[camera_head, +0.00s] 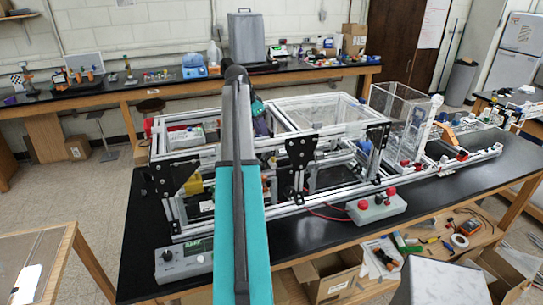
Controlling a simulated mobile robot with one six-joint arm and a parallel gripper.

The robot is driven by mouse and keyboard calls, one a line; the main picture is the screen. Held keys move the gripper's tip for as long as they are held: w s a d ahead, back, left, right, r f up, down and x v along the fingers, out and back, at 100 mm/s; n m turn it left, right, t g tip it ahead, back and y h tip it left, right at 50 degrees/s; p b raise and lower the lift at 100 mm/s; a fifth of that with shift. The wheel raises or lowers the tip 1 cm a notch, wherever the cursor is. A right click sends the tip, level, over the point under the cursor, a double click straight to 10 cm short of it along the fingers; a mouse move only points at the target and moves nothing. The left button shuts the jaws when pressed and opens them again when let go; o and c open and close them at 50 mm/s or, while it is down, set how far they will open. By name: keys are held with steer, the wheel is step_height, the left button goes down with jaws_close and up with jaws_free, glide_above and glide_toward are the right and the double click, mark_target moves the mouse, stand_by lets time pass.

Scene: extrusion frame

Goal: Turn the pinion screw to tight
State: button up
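The aluminium extrusion frame (310,141) stands on a black-topped bench, with clear panels and black corner plates. I cannot pick out the pinion screw; it is too small to tell or hidden. My arm, teal and grey, rises through the middle of the view and covers part of the frame's left half. A small part of my wrist shows just right of the arm, over the frame. My gripper's fingers are hidden, so what they touch cannot be seen.
A control box with red buttons (376,207) and a grey box with a display (184,261) sit at the bench's front edge. A clear upright box (399,112) stands at the right. Cardboard boxes and tools lie on the lower shelf. Open floor shows at left.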

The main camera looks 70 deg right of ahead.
steer(key=b+x, duration=0.5)
steer(key=x, duration=0.8)
steer(key=shift+d+f, duration=0.2)
steer(key=shift+f, duration=0.1)
steer(key=shift+b, duration=0.35)
jaws_close()
